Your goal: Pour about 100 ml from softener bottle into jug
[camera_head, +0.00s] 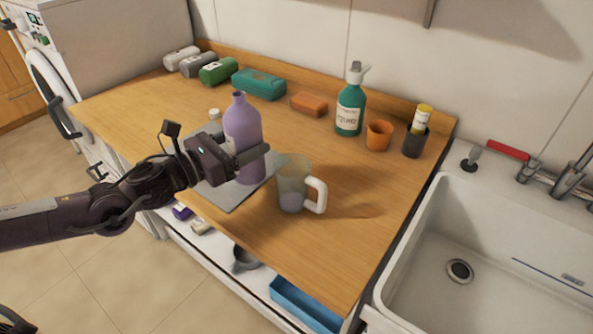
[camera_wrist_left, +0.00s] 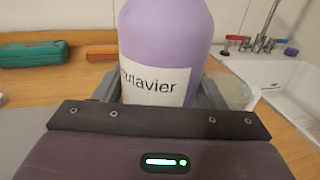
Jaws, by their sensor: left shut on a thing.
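The softener bottle (camera_head: 242,130) is purple, with an open neck and no cap on it in the head view. My left gripper (camera_head: 247,158) is shut around its lower body and holds it about upright over the grey mat (camera_head: 233,197). I cannot tell whether its base touches the mat. In the left wrist view the bottle (camera_wrist_left: 165,35) stands between the fingers, its white label partly showing. The clear jug (camera_head: 293,183), with a white handle to its right, stands on the counter just right of the bottle. A little pale purple liquid shows in its bottom.
Behind stand a green pump bottle (camera_head: 350,105), an orange cup (camera_head: 379,135), a dark cup (camera_head: 415,142) with a yellow-capped tube, an orange bar (camera_head: 309,104) and a teal case (camera_head: 259,84). A small white cap (camera_head: 214,114) is behind the bottle. The sink (camera_head: 480,265) is right.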

